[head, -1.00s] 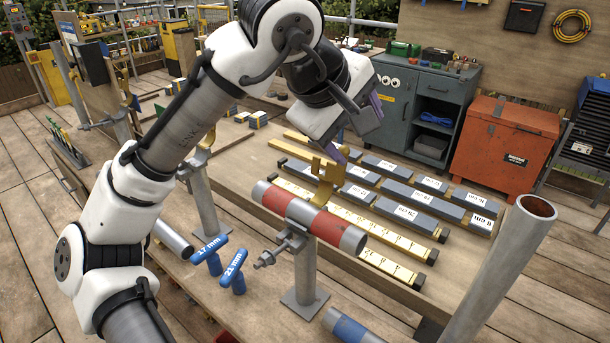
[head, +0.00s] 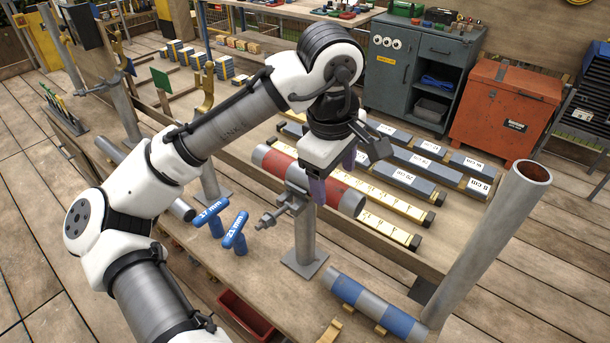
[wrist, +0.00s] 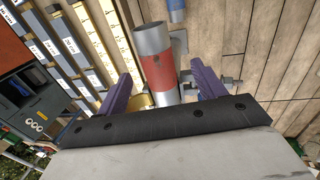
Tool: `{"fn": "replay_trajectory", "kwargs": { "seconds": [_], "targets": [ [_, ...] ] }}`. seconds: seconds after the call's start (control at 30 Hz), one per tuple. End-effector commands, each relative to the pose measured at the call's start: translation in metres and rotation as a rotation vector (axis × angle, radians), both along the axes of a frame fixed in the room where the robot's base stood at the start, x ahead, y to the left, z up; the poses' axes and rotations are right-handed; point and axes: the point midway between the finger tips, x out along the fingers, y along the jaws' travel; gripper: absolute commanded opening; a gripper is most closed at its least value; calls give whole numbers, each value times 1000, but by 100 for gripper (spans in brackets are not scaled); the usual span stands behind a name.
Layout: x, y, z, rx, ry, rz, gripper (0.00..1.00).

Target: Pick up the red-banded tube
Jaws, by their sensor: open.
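The red-banded tube (head: 280,166) is a grey pipe with red bands, lying level in a clamp on a metal post (head: 306,232) above the bench. Its open right end shows in the head view. My gripper (head: 333,178) points down over the tube's right half, with its purple fingers apart. In the wrist view, the tube (wrist: 158,72) lies between the two spread fingers of my gripper (wrist: 161,75), with a visible gap on both sides. The gripper hides part of the tube in the head view. I cannot tell exactly how deep the fingers reach.
A blue-banded tube (head: 372,303) lies at the front right, near an upright grey pipe (head: 490,250). Blue handles marked 17 mm (head: 210,212) and 21 mm (head: 236,232) stand left of the post. Labelled bars (head: 410,178) lie behind. A gold hook (head: 206,95) stands further left.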

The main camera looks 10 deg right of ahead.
Motion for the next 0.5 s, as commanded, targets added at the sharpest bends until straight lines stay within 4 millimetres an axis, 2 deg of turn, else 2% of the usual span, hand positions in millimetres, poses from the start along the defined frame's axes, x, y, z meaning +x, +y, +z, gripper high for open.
{"fn": "replay_trajectory", "kwargs": {
  "seconds": [0.3,0.5],
  "targets": [
    [3,-12,-40,-1,2,1,69],
    [3,-13,-46,-1,-1,0,69]
  ]
}}
